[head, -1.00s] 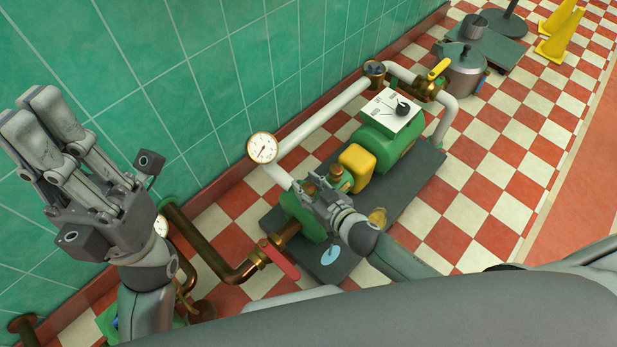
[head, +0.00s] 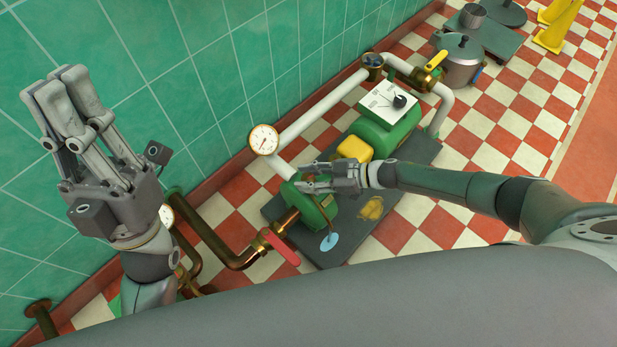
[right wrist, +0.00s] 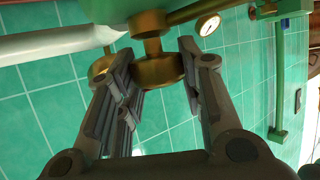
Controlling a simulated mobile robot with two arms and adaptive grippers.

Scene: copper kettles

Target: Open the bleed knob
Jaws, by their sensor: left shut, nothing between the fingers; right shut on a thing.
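The brass bleed knob (right wrist: 160,70) shows in the right wrist view as a round brass piece on a short stem under a green body. My right gripper (head: 303,180) is shut on it, with one finger on each side. In the head view the gripper covers the knob on the green pump (head: 318,215). The right forearm runs off to the right. My left gripper (head: 62,88) is shut and empty, raised before the green tiled wall at the left.
A red-handled valve (head: 281,247) sits on the brass pipe left of the pump. White pipes and a round gauge (head: 263,139) stand behind it. A yellow box (head: 354,148) and a green motor with a dial plate (head: 388,103) lie beyond.

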